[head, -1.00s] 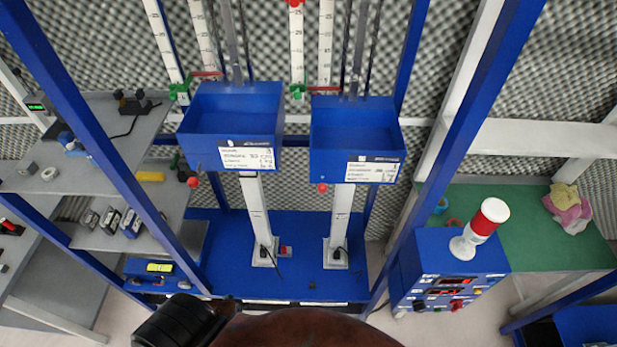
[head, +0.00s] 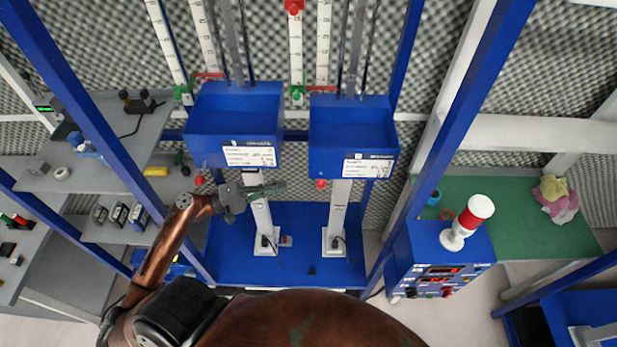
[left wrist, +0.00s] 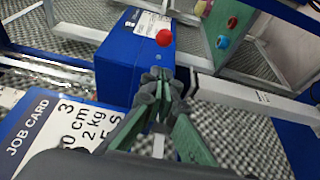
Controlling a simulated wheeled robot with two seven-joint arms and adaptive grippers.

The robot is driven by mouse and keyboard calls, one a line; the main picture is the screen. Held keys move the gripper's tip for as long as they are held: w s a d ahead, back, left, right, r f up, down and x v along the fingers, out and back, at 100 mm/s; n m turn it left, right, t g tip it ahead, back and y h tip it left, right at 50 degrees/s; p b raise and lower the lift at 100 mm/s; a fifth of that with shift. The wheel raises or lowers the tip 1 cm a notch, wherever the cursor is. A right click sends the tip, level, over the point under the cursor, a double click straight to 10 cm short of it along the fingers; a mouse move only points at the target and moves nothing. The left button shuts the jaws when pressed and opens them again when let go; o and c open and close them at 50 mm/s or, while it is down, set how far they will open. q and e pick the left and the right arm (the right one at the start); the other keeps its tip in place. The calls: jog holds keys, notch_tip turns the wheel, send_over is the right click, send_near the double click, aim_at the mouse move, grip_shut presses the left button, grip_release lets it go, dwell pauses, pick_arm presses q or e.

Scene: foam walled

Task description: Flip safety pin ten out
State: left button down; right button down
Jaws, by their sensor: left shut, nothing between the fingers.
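Two blue boxes, a left one (head: 235,108) and a right one (head: 350,125), hang side by side with white cards on their fronts. A red ball knob (head: 321,184) sits under the right box, and another red knob (head: 198,180) is by the left box's lower left corner. I see no number ten, so I cannot tell which is the safety pin. My left gripper (head: 284,186) is shut and empty below the left box, pointing right. In the left wrist view its fingertips (left wrist: 160,74) appear just below a red ball (left wrist: 164,38) on a blue box, seemingly apart from it. My right gripper is out of view.
White posts (head: 262,225) stand on the blue base plate (head: 300,270) below the boxes. Blue frame uprights flank both sides. Grey shelves (head: 110,160) with small devices are at left. A blue control box (head: 440,262) with a red beacon (head: 475,212) and a green table (head: 510,195) are at right.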

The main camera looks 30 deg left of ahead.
pick_arm(q)
jog(key=p+x, duration=0.3)
jog(key=x, duration=0.7)
jog(key=shift+p, duration=0.3)
